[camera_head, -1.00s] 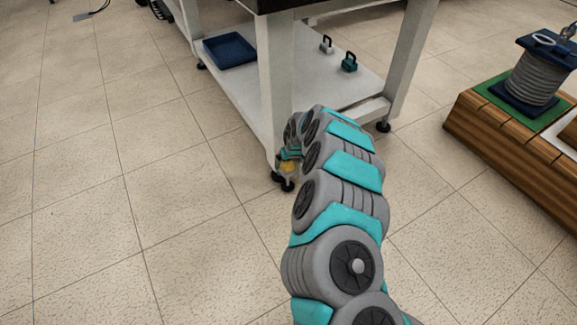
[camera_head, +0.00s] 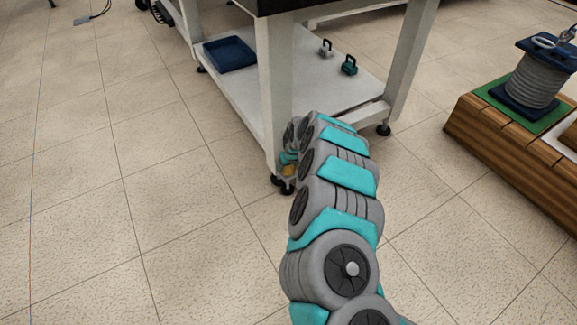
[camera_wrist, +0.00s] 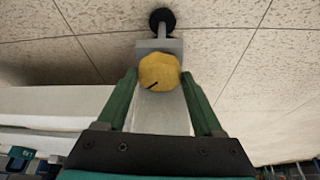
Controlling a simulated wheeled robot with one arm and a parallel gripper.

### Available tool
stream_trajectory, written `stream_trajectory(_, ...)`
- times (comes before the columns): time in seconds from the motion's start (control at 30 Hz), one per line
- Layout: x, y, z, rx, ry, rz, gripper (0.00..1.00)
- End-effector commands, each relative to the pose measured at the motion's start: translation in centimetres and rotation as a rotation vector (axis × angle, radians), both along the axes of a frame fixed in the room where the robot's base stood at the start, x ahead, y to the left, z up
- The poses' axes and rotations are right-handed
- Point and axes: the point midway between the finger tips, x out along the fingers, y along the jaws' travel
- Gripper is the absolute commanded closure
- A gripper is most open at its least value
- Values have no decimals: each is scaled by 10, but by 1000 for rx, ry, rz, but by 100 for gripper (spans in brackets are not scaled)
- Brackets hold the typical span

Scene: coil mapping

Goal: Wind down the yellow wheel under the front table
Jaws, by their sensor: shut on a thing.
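The yellow wheel (camera_wrist: 160,72) is a round, knobbed disc with a short dark mark, at the foot of a white table leg (camera_head: 277,95). In the wrist view my gripper (camera_wrist: 160,76) has its two green fingers on either side of the wheel, shut on it. In the head view a small part of the yellow wheel (camera_head: 289,170) shows low on the front leg, beside the end of my arm, which hides most of my gripper. A black foot (camera_wrist: 162,18) sits beyond the wheel against the floor.
The front table's white lower shelf (camera_head: 300,103) holds a blue tray (camera_head: 230,52), a grey weight (camera_head: 326,49) and a teal weight (camera_head: 349,65). A wooden platform (camera_head: 510,150) with a grey coil (camera_head: 533,78) stands at the right.

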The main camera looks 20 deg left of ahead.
Motion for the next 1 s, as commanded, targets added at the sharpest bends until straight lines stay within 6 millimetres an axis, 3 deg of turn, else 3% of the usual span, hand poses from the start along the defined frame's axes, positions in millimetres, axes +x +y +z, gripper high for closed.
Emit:
stream_trajectory(0.03, 0, 0, 0, 0, 0, 0, 61)
stream_trajectory(0.27, 0, 0, 0, 0, 0, 0, 87)
stream_trajectory(0.63, 9, 4, 16, 0, -18, -43, 87)
stream_trajectory(1.0, 5, 2, 14, 0, -12, -141, 87)
